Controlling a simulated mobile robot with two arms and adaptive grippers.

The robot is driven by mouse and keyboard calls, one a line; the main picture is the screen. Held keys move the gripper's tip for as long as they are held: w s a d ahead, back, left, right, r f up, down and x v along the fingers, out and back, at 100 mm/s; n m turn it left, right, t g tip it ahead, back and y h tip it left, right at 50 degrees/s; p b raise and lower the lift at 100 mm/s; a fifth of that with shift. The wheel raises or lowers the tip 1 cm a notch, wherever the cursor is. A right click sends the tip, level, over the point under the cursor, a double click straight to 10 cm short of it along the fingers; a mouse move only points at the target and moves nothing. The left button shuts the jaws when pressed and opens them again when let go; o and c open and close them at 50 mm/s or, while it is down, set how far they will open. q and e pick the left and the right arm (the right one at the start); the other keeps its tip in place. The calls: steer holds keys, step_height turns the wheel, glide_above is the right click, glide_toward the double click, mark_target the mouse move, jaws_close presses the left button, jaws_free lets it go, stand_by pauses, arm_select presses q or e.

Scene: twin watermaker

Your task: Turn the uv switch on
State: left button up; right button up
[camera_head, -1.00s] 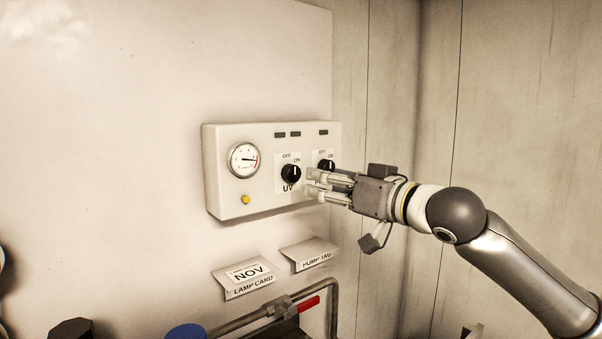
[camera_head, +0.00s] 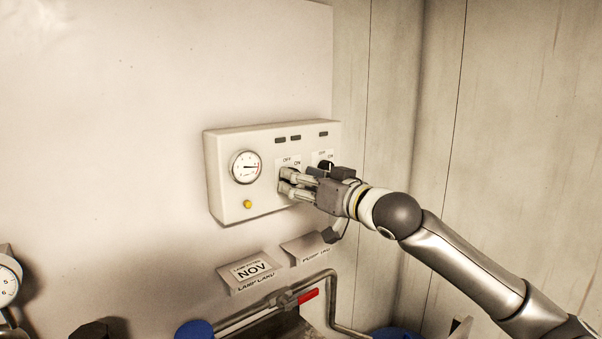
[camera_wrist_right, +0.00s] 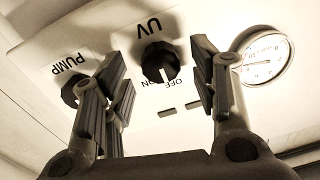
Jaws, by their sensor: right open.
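The UV switch is a round black knob on the white control box; in the right wrist view the knob (camera_wrist_right: 159,62) shows upside down, with a white pointer mark near the OFF and ON labels. I cannot tell exactly which label it points at. My right gripper (camera_head: 283,181) is open at the front of the box, and its fingers hide most of the knob in the head view. In the wrist view my right gripper's fingers (camera_wrist_right: 158,70) stand on either side of the knob, with gaps visible. My left gripper is not in view.
The PUMP knob (camera_wrist_right: 76,92) sits close beside my fingers. The box (camera_head: 225,190) also carries a gauge (camera_head: 245,167) and a yellow button (camera_head: 248,204). Below are the lamp card (camera_head: 250,272), the pump tag (camera_head: 308,248) and a pipe with a red valve handle (camera_head: 308,296).

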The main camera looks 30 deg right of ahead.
steer(key=shift+w, duration=0.25)
steer(key=shift+c, duration=0.4)
steer(key=c, duration=0.9)
steer(key=shift+c, duration=0.3)
steer(key=shift+m, duration=0.3)
steer(key=m+p, duration=0.4)
steer(key=m, duration=0.7)
steer(key=shift+a+m+p, duration=0.1)
steer(key=shift+m+p, duration=0.2)
steer(key=shift+p, duration=0.05)
steer(key=shift+f, duration=0.1)
